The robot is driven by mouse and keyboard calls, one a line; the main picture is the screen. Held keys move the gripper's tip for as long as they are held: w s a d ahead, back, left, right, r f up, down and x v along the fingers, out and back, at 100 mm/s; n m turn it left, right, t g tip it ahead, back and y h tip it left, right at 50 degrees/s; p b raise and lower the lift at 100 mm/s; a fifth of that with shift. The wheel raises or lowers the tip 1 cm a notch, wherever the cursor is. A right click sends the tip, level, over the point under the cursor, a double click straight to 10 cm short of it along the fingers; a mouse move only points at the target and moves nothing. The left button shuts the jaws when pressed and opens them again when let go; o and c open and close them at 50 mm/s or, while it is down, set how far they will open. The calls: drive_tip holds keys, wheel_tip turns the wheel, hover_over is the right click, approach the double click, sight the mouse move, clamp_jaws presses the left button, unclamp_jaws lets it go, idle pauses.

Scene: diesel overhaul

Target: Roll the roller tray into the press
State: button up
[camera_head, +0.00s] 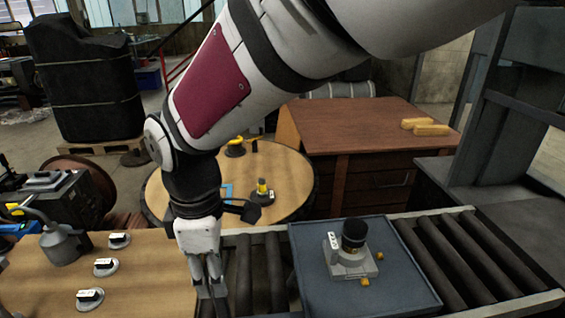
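The roller tray (408,283) is a flat blue-grey tray lying on a conveyor of dark rollers (464,262). It carries a grey metal block with a black cylinder (352,250) standing on it, and small yellow pieces lie beside the block. The press (512,118) is the tall dark grey frame at the right, beyond the rollers. My gripper (207,292) points down at the left end of the rollers, left of the tray and apart from it. Its fingers look close together, but their opening is unclear. Nothing is visible in them.
A wooden bench (140,285) at the left holds several small black-and-white parts and a grey oil can (62,240). A round wooden table (290,178) and a brown desk (365,125) stand behind the rollers. Bare rollers lie on both sides of the tray.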

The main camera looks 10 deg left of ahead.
sight(224, 311)
wheel_tip(224, 311, down, 13)
drive_tip(key=shift+d+r, duration=0.1)
drive_tip(key=shift+r, duration=0.1)
idle(0.3)
clamp_jaws()
